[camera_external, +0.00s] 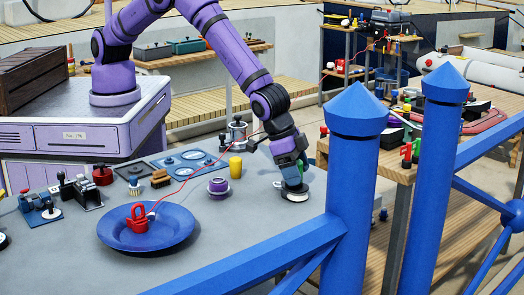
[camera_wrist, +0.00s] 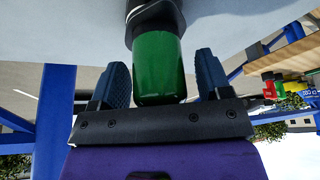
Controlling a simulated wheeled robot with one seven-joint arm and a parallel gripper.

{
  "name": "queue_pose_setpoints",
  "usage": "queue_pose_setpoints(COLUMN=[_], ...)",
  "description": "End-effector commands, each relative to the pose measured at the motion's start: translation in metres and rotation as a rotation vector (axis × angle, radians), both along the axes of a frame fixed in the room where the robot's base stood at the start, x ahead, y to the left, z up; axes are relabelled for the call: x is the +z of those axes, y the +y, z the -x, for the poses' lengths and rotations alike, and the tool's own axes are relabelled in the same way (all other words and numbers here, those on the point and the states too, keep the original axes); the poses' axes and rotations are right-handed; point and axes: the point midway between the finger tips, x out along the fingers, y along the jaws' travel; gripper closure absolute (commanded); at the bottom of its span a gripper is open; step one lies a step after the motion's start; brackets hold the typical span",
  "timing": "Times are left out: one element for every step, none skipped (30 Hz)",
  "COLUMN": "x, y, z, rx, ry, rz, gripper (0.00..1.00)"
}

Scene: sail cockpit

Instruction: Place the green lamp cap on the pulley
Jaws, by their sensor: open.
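The green lamp cap (camera_wrist: 158,68) is a green cylinder with a dark collar beyond it in the wrist view. It lies between the two dark blue fingers of my gripper (camera_wrist: 162,78), with a visible gap on each side. In the external view my gripper (camera_external: 291,178) points down at the table's right side, over a round dark-and-white base (camera_external: 296,196). The fingers mostly hide the cap there. A purple-and-white spool-shaped piece (camera_external: 218,187) stands left of my gripper; it may be the pulley, but I cannot tell for sure.
A blue plate (camera_external: 178,232) holds a red clip-like piece (camera_external: 137,219) with a thin red line. A blue railing (camera_external: 350,165) crosses the front right. The table between plate and gripper is mostly clear.

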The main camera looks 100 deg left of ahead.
Motion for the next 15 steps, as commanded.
queue_pose_setpoints(x=[0.005,0.009,0.015,0.019,0.024,0.032,0.037,0.043,0.051,0.057,0.062,0.069,0.075,0.079,0.085], y=[0.0,0.0,0.0,0.001,0.001,0.002,0.002,0.003,0.004,0.005,0.005,0.005,0.006,0.006,0.007], z=[0.002,0.003,0.005,0.007,0.009,0.012,0.014,0.016,0.019,0.022,0.024,0.027,0.029,0.032,0.034], rx=[0.0,0.0,-0.001,-0.002,-0.001,-0.001,-0.001,-0.001,-0.001,-0.001,0.0,0.0,-0.001,-0.002,-0.002], ry=[-0.001,-0.002,-0.002,-0.003,-0.002,-0.002,-0.002,-0.002,-0.002,-0.002,-0.002,-0.002,-0.002,-0.002,-0.002], rz=[0.001,0.001,0.002,0.002,0.002,0.002,0.002,0.002,0.002,0.002,0.001,0.001,0.002,0.002,0.002], gripper=[0.29,0.29,0.29,0.29,0.29,0.29,0.29,0.29,0.29,0.29,0.29,0.29,0.29,0.29,0.29])
